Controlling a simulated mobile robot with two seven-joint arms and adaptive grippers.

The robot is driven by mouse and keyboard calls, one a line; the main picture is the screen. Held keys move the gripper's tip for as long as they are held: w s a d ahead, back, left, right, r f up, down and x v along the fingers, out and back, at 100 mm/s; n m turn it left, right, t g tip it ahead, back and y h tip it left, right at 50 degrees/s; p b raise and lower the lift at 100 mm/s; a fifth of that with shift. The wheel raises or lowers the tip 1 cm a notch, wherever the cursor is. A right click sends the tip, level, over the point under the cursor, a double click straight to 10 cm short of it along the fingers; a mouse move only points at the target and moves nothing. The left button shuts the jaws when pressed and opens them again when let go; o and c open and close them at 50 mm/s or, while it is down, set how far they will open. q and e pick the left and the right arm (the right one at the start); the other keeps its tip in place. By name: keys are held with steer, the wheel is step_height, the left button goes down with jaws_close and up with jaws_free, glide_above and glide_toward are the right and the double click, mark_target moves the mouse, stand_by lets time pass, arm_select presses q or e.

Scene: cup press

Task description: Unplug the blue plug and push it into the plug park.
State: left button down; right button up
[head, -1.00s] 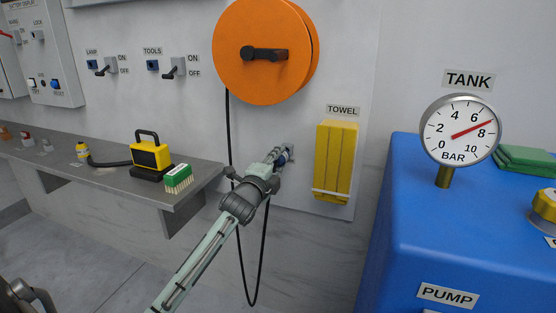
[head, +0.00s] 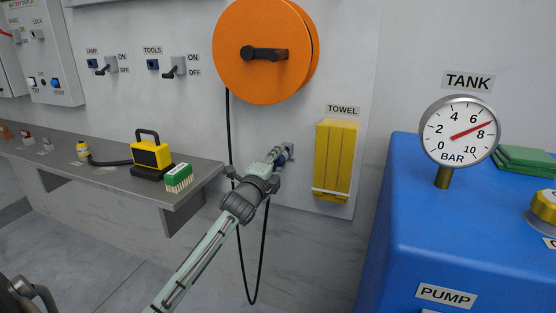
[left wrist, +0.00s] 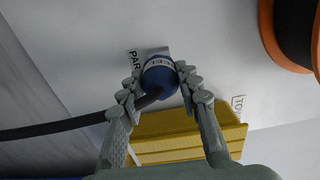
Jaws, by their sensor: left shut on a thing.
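The blue plug (left wrist: 160,77) is between the fingers of my left gripper (left wrist: 158,84), which is shut on it. In the head view the gripper (head: 282,156) is at the wall, below the orange reel and left of the yellow towel holder. The plug's front end is against or very close to a small grey wall fitting (left wrist: 155,51) beside a partly hidden label starting "PAR", which looks like the plug park. How deep the plug sits in it cannot be told. A black cable (left wrist: 60,129) runs from the plug. My right gripper does not show.
The yellow towel holder (head: 335,158) is close to the right of the gripper. The orange reel (head: 235,55) hangs above, with its black cable looping below the arm. A grey shelf (head: 110,178) is at left, a blue tank unit (head: 430,230) at right.

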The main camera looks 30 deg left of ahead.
arm_select(q)
steer(key=shift+x, duration=1.45)
steer(key=c, duration=1)
jaws_free()
steer(key=v, duration=1.2)
